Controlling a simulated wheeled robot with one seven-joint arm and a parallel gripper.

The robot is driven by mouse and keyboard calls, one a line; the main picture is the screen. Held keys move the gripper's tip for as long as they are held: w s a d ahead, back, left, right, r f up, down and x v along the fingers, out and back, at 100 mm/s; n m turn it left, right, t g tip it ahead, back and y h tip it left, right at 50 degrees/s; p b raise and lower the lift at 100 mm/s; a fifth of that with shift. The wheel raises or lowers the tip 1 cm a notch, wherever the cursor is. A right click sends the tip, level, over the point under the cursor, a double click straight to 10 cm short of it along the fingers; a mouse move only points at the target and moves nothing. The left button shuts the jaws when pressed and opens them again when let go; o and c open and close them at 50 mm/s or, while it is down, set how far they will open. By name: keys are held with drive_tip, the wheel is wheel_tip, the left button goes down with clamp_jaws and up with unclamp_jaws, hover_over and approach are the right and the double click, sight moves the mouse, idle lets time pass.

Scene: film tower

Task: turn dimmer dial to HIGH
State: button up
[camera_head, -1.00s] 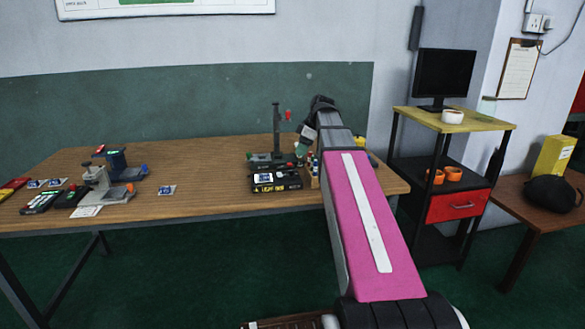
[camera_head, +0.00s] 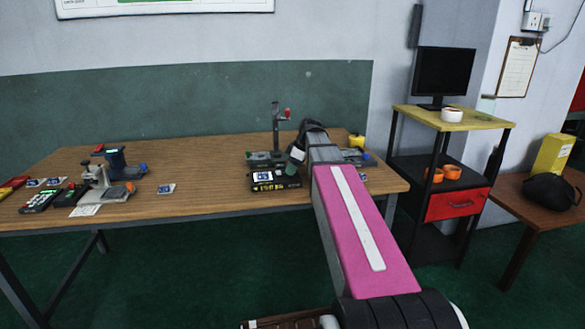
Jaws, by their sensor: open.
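A black box (camera_head: 265,187) with yellow lettering on its front stands on the wooden table, right of the middle. A small blue-and-white card (camera_head: 262,176) lies on it. I cannot make out a dimmer dial or a HIGH mark at this size; my arm may cover part of the box's right side. My gripper (camera_head: 292,166) is small in the view, at the far end of my pink arm. It points down at the right end of the black box and is open. I cannot tell whether it touches the box.
A dark stand (camera_head: 276,130) with a red knob rises behind the box. A yellow item (camera_head: 356,141) is right of my arm. Small devices, including a grey press (camera_head: 97,180), stand at the left. The table's middle is mostly clear. A shelf cart (camera_head: 440,155) stands right.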

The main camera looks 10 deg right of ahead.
drive_tip(key=c, duration=0.9)
drive_tip(key=shift+m, duration=0.4)
drive_tip(key=m+t, duration=0.1)
drive_tip(key=m, duration=0.3)
drive_tip(key=shift+s+a+t+h, duration=0.1)
drive_tip(key=shift+s+t+h, duration=0.1)
drive_tip(key=shift+t+h, duration=0.2)
drive_tip(key=m+h, duration=0.1)
drive_tip(key=m, duration=0.1)
drive_tip(key=m+t, duration=0.1)
drive_tip(key=m, duration=0.2)
drive_tip(key=shift+a+h, duration=0.15)
drive_tip(key=shift+h, duration=0.25)
drive_tip(key=m+h, duration=0.1)
drive_tip(key=m, duration=0.3)
drive_tip(key=shift+a, duration=0.1)
drive_tip(key=m+h, duration=0.1)
drive_tip(key=m, duration=0.2)
drive_tip(key=shift+a+m+h, duration=0.15)
drive_tip(key=shift+m+h, duration=0.15)
drive_tip(key=shift+h, duration=0.1)
drive_tip(key=m+h, duration=0.1)
drive_tip(key=m, duration=0.2)
drive_tip(key=m+g+h, duration=0.1)
drive_tip(key=m, duration=0.2)
drive_tip(key=shift+w+a+m+g, duration=0.1)
drive_tip(key=shift+w+m+g, duration=0.05)
drive_tip(key=shift+m+g, duration=0.15)
